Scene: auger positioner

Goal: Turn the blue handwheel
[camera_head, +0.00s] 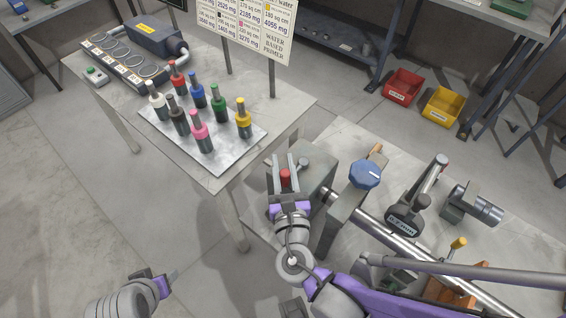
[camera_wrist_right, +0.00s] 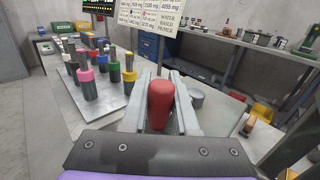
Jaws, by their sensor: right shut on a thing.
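The blue handwheel (camera_head: 365,174) is a faceted knob with a white mark, on a grey block of the machine right of centre. My right gripper (camera_head: 286,172) is left of the handwheel and apart from it. Its two grey fingers stand on both sides of a red rounded knob (camera_head: 286,178) and are shut on it. In the right wrist view the red knob (camera_wrist_right: 160,104) sits between the fingers; what is below it is hidden. I cannot make out the handwheel in that view. My left gripper (camera_head: 158,284) is low at the left, over the floor and away from the machine; its jaws are unclear.
A table at the left holds a tray (camera_head: 158,128) of several coloured bottles. The machine bench (camera_head: 340,140) carries a long metal rod, a lever with a gauge (camera_head: 402,222) and a motor (camera_head: 480,206). Red (camera_head: 403,86) and yellow (camera_head: 443,105) bins stand on the floor behind.

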